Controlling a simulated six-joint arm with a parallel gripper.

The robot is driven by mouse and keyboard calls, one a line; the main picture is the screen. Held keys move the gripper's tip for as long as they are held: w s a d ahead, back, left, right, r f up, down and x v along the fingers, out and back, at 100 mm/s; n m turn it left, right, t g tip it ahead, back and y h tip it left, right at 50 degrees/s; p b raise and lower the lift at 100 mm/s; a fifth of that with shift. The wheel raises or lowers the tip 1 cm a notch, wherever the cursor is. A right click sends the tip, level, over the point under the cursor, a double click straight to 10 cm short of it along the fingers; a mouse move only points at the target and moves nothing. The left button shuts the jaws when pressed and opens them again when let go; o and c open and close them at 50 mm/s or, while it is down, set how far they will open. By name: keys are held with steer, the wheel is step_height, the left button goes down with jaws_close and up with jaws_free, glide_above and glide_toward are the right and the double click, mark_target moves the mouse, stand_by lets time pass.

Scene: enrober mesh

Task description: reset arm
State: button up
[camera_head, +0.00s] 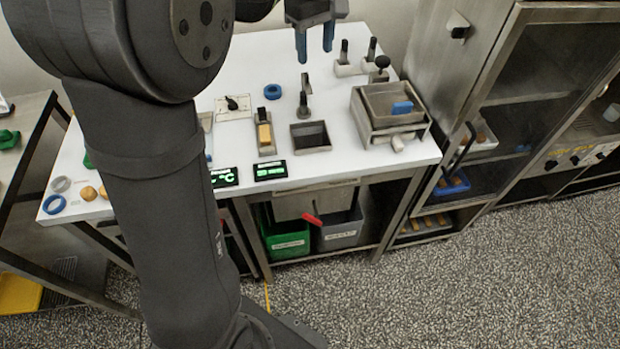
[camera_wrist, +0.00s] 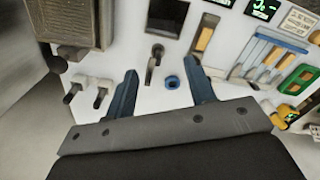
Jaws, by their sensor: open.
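My gripper (camera_head: 315,41) has two blue fingers and hangs above the back of the white worktop (camera_head: 262,67). The wrist view also shows my gripper (camera_wrist: 163,97), with its fingers spread apart and nothing held between them. A small blue ring (camera_wrist: 172,82) shows between the fingers in that view, lying on the worktop below. The same blue ring (camera_head: 272,91) shows in the head view, left of a dark upright lever (camera_head: 303,107). My arm crosses the left of the head view and hides part of the worktop there.
A square dark opening (camera_head: 310,136) lies near the front. Several levers stand at the back right. A steel cabinet (camera_head: 500,90) rises to the right. Bins (camera_head: 342,231) sit below.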

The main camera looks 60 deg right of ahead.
steer(key=shift+f, duration=0.1)
stand_by(0.4)
step_height(320, 180, down, 15)
stand_by(0.8)
steer(key=shift+f, duration=0.2)
